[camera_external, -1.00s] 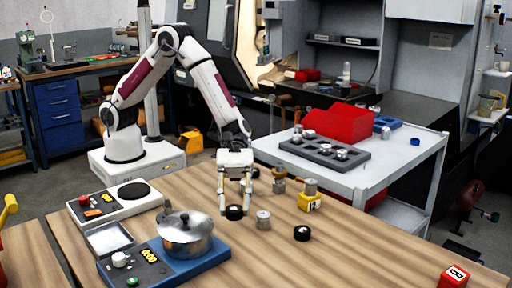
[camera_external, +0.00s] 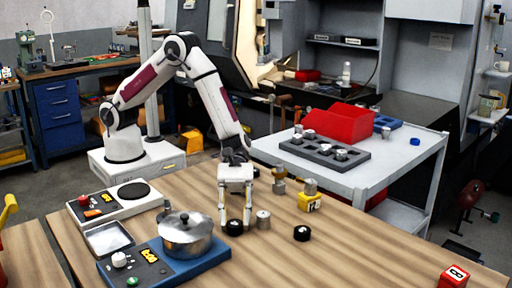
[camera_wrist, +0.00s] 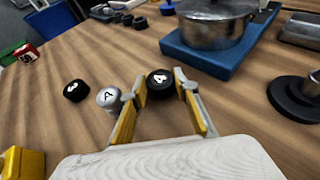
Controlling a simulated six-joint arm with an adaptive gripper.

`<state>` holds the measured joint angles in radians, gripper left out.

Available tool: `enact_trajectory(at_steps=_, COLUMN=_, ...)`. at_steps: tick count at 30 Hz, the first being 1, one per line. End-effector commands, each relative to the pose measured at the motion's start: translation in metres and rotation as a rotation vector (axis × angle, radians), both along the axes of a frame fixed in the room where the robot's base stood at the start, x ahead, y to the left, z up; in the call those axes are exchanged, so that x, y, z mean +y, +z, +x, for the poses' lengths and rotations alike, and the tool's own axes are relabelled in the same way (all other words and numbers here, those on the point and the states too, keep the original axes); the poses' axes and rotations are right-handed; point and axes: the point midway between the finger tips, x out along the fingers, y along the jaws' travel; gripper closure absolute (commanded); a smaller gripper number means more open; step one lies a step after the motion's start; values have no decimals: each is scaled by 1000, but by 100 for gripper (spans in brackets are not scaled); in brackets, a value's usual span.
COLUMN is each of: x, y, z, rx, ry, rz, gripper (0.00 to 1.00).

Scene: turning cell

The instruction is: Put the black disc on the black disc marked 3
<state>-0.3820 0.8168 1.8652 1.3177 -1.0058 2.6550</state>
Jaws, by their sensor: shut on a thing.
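My gripper (camera_external: 234,227) points down at the wooden table, with its fingers on either side of a black disc (camera_external: 235,229). In the wrist view my gripper (camera_wrist: 160,84) is shut on this black disc (camera_wrist: 160,80), whose top bears a white 4. The disc appears to be at table level. The black disc marked 3 (camera_wrist: 76,91) lies flat and apart on the table; in the outside view this disc (camera_external: 302,233) is right of my gripper. Its top looks bare apart from the mark.
A metal cylinder marked A (camera_wrist: 109,97) stands between the two discs, close to my finger; it also shows outside (camera_external: 263,219). A blue hotplate (camera_external: 204,258) with a pot (camera_external: 186,236) is at left. A yellow block (camera_external: 309,203) stands behind.

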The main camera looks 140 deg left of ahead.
Motion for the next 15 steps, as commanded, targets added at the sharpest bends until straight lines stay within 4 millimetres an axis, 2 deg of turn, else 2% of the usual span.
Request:
enact_trajectory(at_steps=14, x=0, y=-3, z=0, rx=-1, ry=0, rz=0, gripper=98)
enact_trajectory(at_steps=15, x=0, y=-3, z=0, rx=-1, ry=0, rz=1, gripper=63)
